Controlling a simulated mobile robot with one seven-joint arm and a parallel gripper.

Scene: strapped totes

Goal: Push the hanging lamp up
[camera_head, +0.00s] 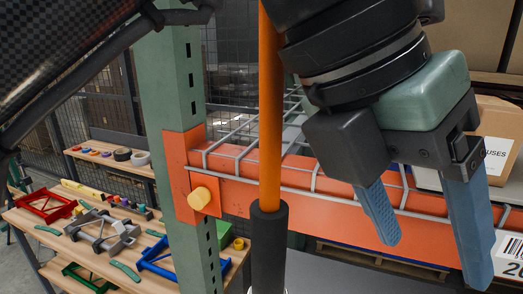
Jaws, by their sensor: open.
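A straight orange cord or rod (270,110) runs down from the top edge into a black sleeve (268,240). This looks like the hanging lamp's cord and socket. A small pale part shows under the sleeve at the bottom edge; the rest is cut off, so I cannot see a bulb or shade. My gripper (434,262) is to the right of the cord, pointing down, with its two blue fingers apart and nothing between them. The fingers appear clear of the sleeve; their difference in depth is hard to tell.
A green rack post (180,90) and an orange beam (330,190) with wire decking stand behind the cord. A cardboard box (495,120) sits on the rack at right. A wooden bench (60,235) at left holds coloured frames and small parts. A dark checkered surface (60,45) fills the upper left.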

